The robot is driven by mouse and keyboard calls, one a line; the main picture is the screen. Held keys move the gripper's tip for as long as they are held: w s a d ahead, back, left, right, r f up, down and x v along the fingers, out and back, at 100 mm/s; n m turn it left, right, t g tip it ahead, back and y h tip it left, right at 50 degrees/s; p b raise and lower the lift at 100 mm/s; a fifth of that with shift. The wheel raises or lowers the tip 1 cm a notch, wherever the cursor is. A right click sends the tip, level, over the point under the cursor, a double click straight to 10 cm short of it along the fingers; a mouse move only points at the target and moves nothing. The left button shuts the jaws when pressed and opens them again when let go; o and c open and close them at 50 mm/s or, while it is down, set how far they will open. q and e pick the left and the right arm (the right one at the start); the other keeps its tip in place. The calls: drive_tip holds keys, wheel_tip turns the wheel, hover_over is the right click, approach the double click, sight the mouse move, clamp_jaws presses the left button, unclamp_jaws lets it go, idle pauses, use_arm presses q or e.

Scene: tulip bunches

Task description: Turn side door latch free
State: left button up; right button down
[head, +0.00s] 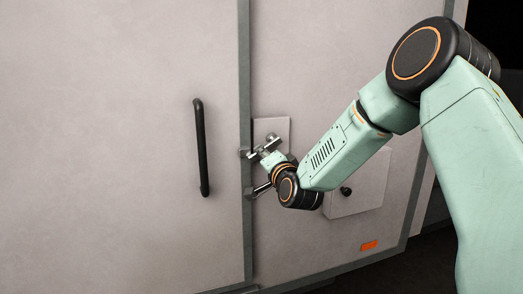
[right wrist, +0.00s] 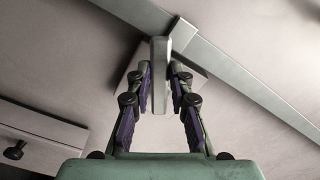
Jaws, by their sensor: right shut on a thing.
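The side door latch (right wrist: 160,52) shows in the right wrist view as a pale lever, upright in the picture. My right gripper (right wrist: 159,80) has a finger on each side of it and is shut on it. In the head view the right gripper (head: 262,151) is at the latch's light mounting plate (head: 284,128), beside the grey door seam. My wrist and fingers cover much of the latch there, so its exact turn is hard to tell. My left gripper is in neither view.
A black vertical handle (head: 202,148) stands out from the panel left of the seam. A small square hatch (head: 372,178) with a black knob is right of my wrist. An orange label (head: 369,245) sits low on the door. The left panel is otherwise clear.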

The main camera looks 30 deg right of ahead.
drive_tip(key=shift+s+d+f+n+p, duration=0.25)
drive_tip(key=shift+d+n+p, duration=0.75)
drive_tip(key=shift+n, duration=1)
drive_tip(key=shift+s+d+f+n+p, duration=0.1)
drive_tip(key=shift+d+f+n+p, duration=0.4)
drive_tip(key=shift+n+p, duration=1.2)
drive_tip(key=shift+s+d+f+n+p, duration=0.15)
drive_tip(key=shift+d+n+p, duration=0.75)
drive_tip(key=shift+n, duration=1.4)
drive_tip(key=c, duration=1.5)
unclamp_jaws()
drive_tip(key=shift+c, duration=0.2)
drive_tip(key=o, duration=0.3)
drive_tip(key=shift+f, duration=0.3)
drive_tip(key=shift+o, duration=0.2)
